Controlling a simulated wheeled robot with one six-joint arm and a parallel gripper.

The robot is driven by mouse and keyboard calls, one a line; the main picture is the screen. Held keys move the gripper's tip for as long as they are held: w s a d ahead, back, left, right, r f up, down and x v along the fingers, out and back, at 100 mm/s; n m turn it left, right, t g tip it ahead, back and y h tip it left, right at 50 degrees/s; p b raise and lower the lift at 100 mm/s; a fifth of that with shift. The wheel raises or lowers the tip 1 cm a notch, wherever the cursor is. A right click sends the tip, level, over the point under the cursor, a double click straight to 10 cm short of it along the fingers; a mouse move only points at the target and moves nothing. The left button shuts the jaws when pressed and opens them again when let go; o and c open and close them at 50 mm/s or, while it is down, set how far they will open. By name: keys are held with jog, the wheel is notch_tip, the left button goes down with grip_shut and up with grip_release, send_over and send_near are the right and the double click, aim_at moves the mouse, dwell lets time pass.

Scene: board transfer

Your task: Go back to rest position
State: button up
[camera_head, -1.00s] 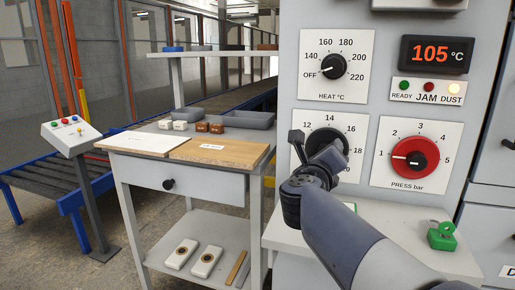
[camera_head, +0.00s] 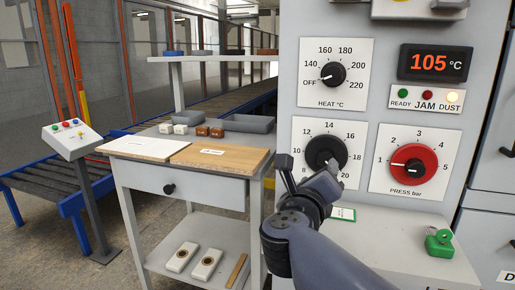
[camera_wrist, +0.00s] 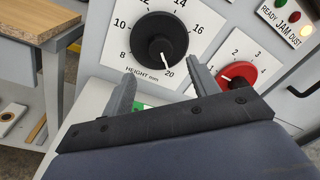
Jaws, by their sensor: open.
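My gripper (camera_head: 311,172) is open and empty in front of the lower part of the machine's height dial (camera_head: 325,152). In the wrist view my gripper (camera_wrist: 164,88) has its two fingers apart, with the black height dial (camera_wrist: 159,40) beyond them and no visible hold on it. That dial's white pointer is turned towards 20. The heat dial (camera_head: 333,74) points at OFF. The red press dial (camera_head: 413,165) points at about 1. The display (camera_head: 435,63) reads 105 °C and the dust lamp (camera_head: 453,96) is lit.
A green padlock-like item (camera_head: 439,242) sits on the machine's ledge (camera_head: 385,240), close to my arm. A workbench (camera_head: 180,180) with a white and a wooden board stands at left. A sloped button post (camera_head: 72,139) and a blue-framed conveyor (camera_head: 65,190) are farther left.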

aim_at(325, 160)
jog(key=b+x, duration=0.1)
jog(key=x, duration=0.7)
jog(key=shift+w+d+f+b, duration=0.1)
jog(key=shift+d+f+b, duration=0.05)
jog(key=shift+b, duration=0.25)
jog(key=n, duration=0.1)
jog(key=n+p, duration=0.1)
jog(key=shift+r+n, duration=0.25)
jog(key=shift+n, duration=0.05)
jog(key=n+p, duration=0.1)
jog(key=n, duration=0.2)
jog(key=shift+n, duration=0.4)
jog(key=n+t+p, duration=0.1)
jog(key=n, duration=0.3)
jog(key=shift+n+p, duration=0.35)
jog(key=shift+n, duration=0.05)
jog(key=n+p, duration=0.2)
jog(key=n, duration=0.4)
jog(key=shift+y, duration=0.4)
jog(key=n+p, duration=0.1)
jog(key=n, duration=0.2)
jog(key=n+y+p, duration=0.1)
jog(key=n, duration=0.3)
jog(key=shift+s+f, duration=0.15)
jog(key=shift+s, duration=0.1)
